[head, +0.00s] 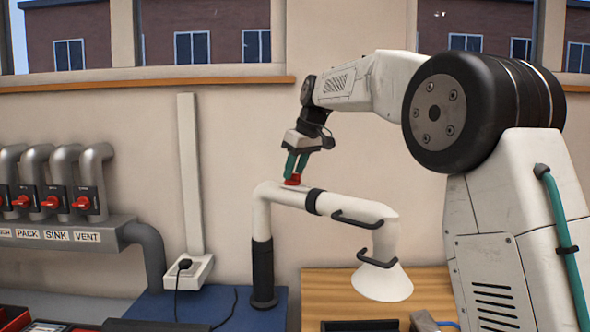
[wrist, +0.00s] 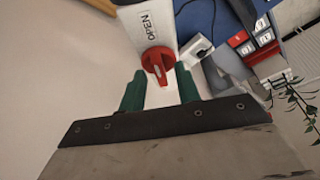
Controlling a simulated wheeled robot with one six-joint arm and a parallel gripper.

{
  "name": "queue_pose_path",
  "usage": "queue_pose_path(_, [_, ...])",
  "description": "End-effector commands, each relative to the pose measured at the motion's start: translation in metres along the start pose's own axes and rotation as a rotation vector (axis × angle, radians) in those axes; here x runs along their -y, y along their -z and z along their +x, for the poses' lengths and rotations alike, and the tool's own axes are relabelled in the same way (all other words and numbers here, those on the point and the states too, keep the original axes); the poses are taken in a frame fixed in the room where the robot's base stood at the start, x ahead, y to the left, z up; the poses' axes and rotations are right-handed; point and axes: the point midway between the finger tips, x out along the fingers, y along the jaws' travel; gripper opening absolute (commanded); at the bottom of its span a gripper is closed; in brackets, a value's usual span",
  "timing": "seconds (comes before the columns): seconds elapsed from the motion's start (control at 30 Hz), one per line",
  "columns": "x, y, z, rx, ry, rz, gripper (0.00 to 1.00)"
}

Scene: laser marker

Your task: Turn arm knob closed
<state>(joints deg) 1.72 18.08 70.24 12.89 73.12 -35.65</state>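The white extraction arm (head: 335,203) stands on the bench and bends over to a cone hood. Its red knob (head: 293,180) sits on top of the tube near the elbow. In the wrist view the red knob (wrist: 158,66) has a raised grip bar and sits below the printed word OPEN on the white tube (wrist: 148,26). My gripper (head: 295,163) points down at the knob from above. Its green fingers (wrist: 159,72) are apart, one on each side of the knob, with gaps visible between them and it. Whether the fingertips reach down past the knob's bar is unclear.
A row of grey pipes with red-handled valves (head: 82,203) is at the left, labelled PACK, SINK and VENT. Black handles (head: 357,219) stick out near the hood (head: 382,283).

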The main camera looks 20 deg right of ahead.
Motion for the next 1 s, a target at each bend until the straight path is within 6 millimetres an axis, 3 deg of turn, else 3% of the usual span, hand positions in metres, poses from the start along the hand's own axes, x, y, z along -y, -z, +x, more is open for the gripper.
queue_pose_path(0.23, [0.0002, 0.0, 0.001, 0.0, 0.0, 0.0, 0.33])
queue_pose_path(0.33, [0.0002, -0.0001, 0.0009, 0.0, 0.0, 0.0, 0.05])
queue_pose_path(0.37, [0.0002, -0.0001, 0.0009, 0.0, 0.0, 0.0, 0.0])
queue_pose_path(0.73, [0.0009, -0.0001, 0.0005, 0.0, -0.011, 0.026, 0.0])
queue_pose_path(1.0, [0.0028, 0.0001, 0.0001, 0.0, -0.068, 0.161, 0.0])
